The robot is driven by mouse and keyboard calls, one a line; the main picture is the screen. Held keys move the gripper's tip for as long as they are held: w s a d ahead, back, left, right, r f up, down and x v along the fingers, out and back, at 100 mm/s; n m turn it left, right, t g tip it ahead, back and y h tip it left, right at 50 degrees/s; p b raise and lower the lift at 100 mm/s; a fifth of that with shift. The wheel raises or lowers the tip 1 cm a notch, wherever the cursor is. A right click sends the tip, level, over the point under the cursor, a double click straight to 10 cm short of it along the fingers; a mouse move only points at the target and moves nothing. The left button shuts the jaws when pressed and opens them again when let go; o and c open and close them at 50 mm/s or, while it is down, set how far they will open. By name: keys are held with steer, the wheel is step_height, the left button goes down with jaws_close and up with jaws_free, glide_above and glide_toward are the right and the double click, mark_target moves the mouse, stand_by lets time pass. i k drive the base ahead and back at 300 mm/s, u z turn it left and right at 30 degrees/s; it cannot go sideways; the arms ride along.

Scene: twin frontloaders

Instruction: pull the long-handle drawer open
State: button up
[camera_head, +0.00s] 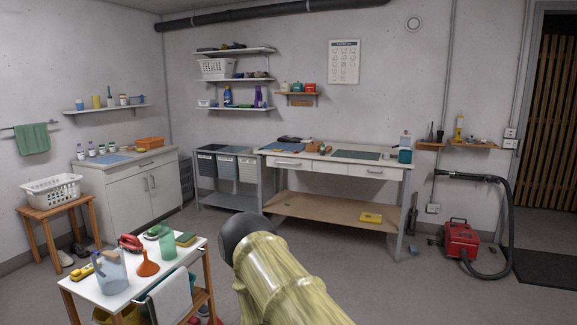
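The pale workbench (262,152) against the back wall has a row of drawers under its top. Its left drawer (309,164) has a wide bar handle (288,163), and its right drawer (353,171) has a shorter-looking handle (375,172). The middle front shows no clear handle. The white cabinet (119,195) at left also has a top drawer with a small handle (146,163). All these drawers look closed. Which one is the long-handle drawer is not certain; the workbench's left handle looks longest. My arm rises from the bottom middle, but no fingers show.
A white cart (100,296) with a jug, funnel and bottles stands close at lower left. A red vacuum (461,239) with a black hose is at right. Open floor (380,285) lies before the workbench.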

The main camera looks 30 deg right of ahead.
mark_target(301, 163)
steer(key=z, duration=0.25)
steer(key=i, duration=0.55)
steer(key=z, duration=1.1)
steer(key=i, duration=1.6)
steer(key=z, duration=0.6)
steer(key=i, duration=1.55)
steer(key=u, duration=0.7)
steer(key=i, duration=1.6)
steer(key=u, duration=1)
steer(key=i, duration=0.4)
steer(key=u, duration=0.2)
